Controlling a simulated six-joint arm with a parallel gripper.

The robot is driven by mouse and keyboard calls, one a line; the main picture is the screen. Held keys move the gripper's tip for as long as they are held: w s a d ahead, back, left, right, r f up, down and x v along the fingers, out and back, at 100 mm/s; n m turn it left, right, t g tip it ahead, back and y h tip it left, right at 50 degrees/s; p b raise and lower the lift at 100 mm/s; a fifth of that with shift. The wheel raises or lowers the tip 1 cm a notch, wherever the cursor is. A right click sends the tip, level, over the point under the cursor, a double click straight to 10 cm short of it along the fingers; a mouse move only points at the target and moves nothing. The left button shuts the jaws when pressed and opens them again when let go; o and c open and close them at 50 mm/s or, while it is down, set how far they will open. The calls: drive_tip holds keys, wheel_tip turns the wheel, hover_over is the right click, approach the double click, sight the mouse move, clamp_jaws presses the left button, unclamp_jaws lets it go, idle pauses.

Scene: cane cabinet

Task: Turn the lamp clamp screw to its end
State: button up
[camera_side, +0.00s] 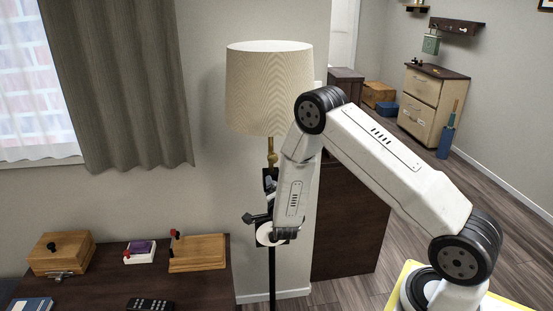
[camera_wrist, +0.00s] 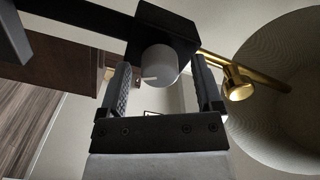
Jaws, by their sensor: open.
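The lamp clamp screw shows in the wrist view as a pale grey round knob (camera_wrist: 160,64) with a light line on its face, toward the lower left. It is set on a black clamp block (camera_wrist: 168,28). My gripper (camera_wrist: 162,72) is open, one finger on each side of the knob, with a gap visible on both sides. The floor lamp has a cream shade (camera_side: 268,88), a brass stem (camera_side: 271,153) and a black pole (camera_side: 272,285). In the side view my gripper is beside the lamp below the shade; its fingers and the knob are too small or hidden to make out.
The brass lamp part (camera_wrist: 238,85) and the shade (camera_wrist: 285,95) are close at the right in the wrist view. A dark table (camera_side: 190,290) at lower left holds wooden boxes (camera_side: 62,252) and a remote (camera_side: 150,304). A dark cabinet (camera_side: 345,225) stands behind my arm.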

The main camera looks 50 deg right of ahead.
drive_tip(key=v, duration=0.7)
drive_tip(key=shift+s+a, duration=0.25)
drive_tip(key=shift+w+r, duration=0.1)
drive_tip(key=shift+r, duration=0.05)
drive_tip(key=s+a+r+n+g+y, duration=0.2)
drive_tip(key=a+r+n+g+y, duration=0.15)
drive_tip(key=a+n+y, duration=0.75)
drive_tip(key=s+a+r+n+g+y, duration=0.1)
drive_tip(key=s+r+n+g, duration=0.2)
drive_tip(key=s+n+g, duration=0.3)
drive_tip(key=s+n, duration=0.4)
drive_tip(key=s, duration=0.3)
drive_tip(key=shift+s+a+g+y, duration=0.35)
drive_tip(key=shift+s+y, duration=0.05)
